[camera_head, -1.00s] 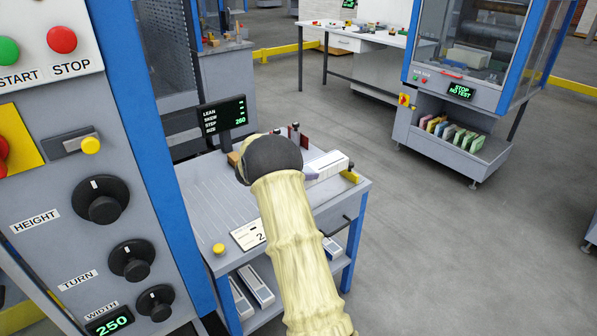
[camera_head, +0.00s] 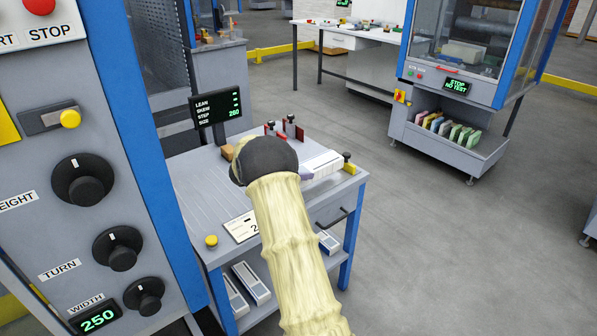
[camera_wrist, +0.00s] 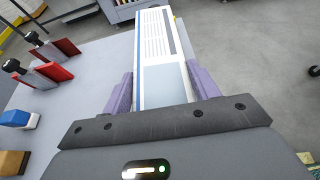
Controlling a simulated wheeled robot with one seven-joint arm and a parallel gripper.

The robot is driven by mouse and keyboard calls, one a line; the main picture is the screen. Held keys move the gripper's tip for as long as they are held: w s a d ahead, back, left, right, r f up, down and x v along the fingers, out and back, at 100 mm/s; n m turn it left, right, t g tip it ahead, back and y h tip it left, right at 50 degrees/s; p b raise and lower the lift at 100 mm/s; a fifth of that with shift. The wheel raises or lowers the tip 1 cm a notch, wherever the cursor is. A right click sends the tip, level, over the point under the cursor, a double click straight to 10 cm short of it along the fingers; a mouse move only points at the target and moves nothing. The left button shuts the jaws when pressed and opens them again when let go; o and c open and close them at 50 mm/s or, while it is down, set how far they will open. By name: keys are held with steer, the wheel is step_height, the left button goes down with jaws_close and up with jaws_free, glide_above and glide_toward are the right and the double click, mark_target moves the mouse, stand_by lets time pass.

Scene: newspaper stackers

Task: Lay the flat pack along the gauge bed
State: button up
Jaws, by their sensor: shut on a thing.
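The flat pack is a long white block with a blue edge and printed lines; it shows at the far right of the bench in the head view (camera_head: 322,165) and ahead of me in the wrist view (camera_wrist: 158,35). My gripper (camera_wrist: 163,82) is shut on it, with a purple finger along each side. The gauge bed (camera_head: 190,190) appears to be the grey lined bench top to the left. I cannot tell whether the pack touches the bench.
A display (camera_head: 217,110) stands behind the bench. Red stops with black knobs (camera_wrist: 55,72) and a wooden block (camera_wrist: 12,162) stand left of the pack. A yellow button (camera_head: 211,240) is at the front. White packs (camera_head: 250,282) lie on the lower shelf. A control panel (camera_head: 95,130) fills the left.

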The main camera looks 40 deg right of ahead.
steer(key=shift+f+b, duration=1.6)
steer(key=shift+f, duration=0.3)
steer(key=shift+f+b, duration=0.55)
steer(key=shift+b, duration=0.05)
steer(key=o, duration=1.4)
steer(key=shift+c, duration=0.2)
steer(key=shift+a, duration=0.1)
steer(key=p+v, duration=0.1)
steer(key=v, duration=1)
steer(key=shift+a+r, duration=0.2)
steer(key=shift+a, duration=0.15)
